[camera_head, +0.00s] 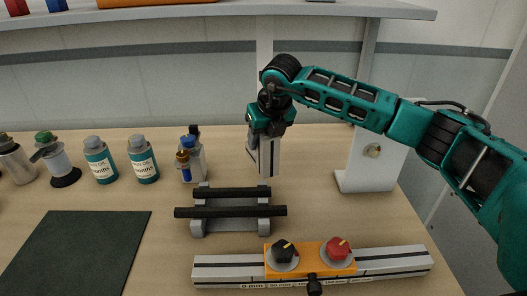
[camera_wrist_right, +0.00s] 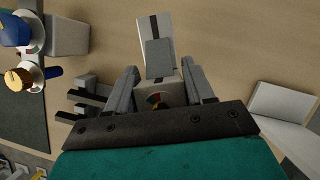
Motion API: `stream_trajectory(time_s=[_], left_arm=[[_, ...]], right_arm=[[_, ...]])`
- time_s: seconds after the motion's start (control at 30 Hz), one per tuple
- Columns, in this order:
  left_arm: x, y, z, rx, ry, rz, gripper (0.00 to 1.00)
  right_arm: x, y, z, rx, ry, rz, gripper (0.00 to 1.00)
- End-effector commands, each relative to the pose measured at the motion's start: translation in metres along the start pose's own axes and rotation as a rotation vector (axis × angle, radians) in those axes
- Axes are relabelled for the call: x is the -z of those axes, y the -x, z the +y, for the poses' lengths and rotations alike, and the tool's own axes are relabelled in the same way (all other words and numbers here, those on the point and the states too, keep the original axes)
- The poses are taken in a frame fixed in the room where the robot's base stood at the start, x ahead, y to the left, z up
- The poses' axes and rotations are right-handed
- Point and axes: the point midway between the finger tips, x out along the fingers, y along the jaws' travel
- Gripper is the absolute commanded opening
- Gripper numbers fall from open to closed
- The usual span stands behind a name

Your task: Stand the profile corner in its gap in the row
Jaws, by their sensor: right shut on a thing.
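The profile corner (camera_head: 265,158) is a light grey aluminium piece with a dark slot. My right gripper (camera_head: 268,127) is shut on its upper part and holds it roughly upright, behind the black-rod rack. In the right wrist view the profile corner (camera_wrist_right: 158,58) sits between the two fingers of my right gripper (camera_wrist_right: 162,88). Whether its foot touches the table is hard to tell. My left gripper is not in view.
A grey rack (camera_head: 199,213) with black rods and a slotted rail (camera_head: 393,262) with knobs lie in front. A dark mat (camera_head: 75,255) lies left. A shelf (camera_head: 230,9) hangs above.

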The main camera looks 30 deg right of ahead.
Motion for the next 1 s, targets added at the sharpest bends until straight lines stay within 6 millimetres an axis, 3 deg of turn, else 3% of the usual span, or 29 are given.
stream_trajectory(time_s=[0.33, 0.63, 0.67, 0.9, 1.0], left_arm=[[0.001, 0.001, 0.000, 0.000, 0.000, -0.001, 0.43], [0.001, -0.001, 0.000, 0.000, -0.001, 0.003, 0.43], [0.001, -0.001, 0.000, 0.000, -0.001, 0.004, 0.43], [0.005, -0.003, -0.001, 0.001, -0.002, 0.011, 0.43], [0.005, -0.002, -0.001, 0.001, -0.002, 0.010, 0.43]], right_arm=[[0.013, -0.033, 0.000, -0.001, -0.001, -0.002, 0.00], [0.014, -0.036, 0.001, -0.002, 0.000, -0.005, 0.00], [0.016, -0.038, 0.001, -0.001, 0.000, 0.000, 0.53], [0.015, -0.037, 0.001, -0.001, 0.000, 0.000, 0.76], [0.015, -0.037, 0.000, -0.001, 0.000, -0.001, 0.78]])
